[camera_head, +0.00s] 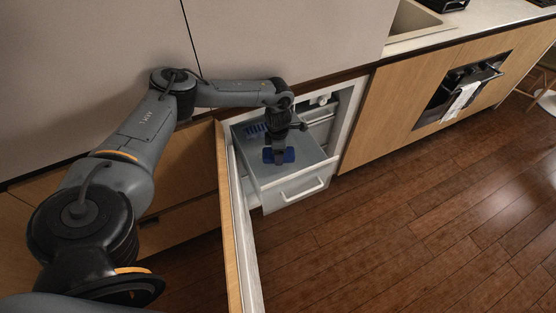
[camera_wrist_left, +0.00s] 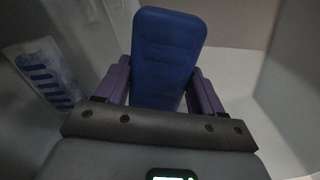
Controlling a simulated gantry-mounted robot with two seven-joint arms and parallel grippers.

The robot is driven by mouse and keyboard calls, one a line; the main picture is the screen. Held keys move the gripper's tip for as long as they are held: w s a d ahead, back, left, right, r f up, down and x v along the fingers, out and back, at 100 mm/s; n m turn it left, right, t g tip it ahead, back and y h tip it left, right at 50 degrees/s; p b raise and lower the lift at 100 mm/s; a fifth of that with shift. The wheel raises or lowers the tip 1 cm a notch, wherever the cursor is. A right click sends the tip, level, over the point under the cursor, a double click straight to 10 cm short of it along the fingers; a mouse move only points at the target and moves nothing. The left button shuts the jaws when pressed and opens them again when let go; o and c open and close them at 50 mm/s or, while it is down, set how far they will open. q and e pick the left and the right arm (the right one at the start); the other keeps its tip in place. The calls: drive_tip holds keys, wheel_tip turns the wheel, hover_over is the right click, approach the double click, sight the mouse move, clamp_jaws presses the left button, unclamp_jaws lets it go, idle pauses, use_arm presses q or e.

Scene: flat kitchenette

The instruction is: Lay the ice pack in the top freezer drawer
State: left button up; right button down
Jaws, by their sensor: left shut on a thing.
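The blue ice pack (camera_wrist_left: 166,55) is a ribbed slab, held upright between the two fingers of my left gripper (camera_wrist_left: 162,88). In the head view my left gripper (camera_head: 279,154) points down over the pulled-out top freezer drawer (camera_head: 303,175), with bits of the blue ice pack (camera_head: 289,155) showing at its tips. The drawer is translucent with a pale front and a handle. I cannot tell whether the pack touches the drawer floor. My right gripper is not in view.
A clear item with blue bars (camera_wrist_left: 45,75) lies at the left in the wrist view, apart from the pack. The open wood-faced freezer door (camera_head: 229,220) stands left of the drawer. An oven (camera_head: 462,90) with a towel is at the right. The floor in front is clear.

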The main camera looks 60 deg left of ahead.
use_arm(q)
wheel_tip(320, 180, down, 4)
drive_tip(key=shift+r+b, duration=0.15)
drive_tip(key=shift+b, duration=0.55)
drive_tip(key=shift+f, duration=0.35)
drive_tip(key=shift+f, duration=0.1)
drive_tip(key=o, duration=1.4)
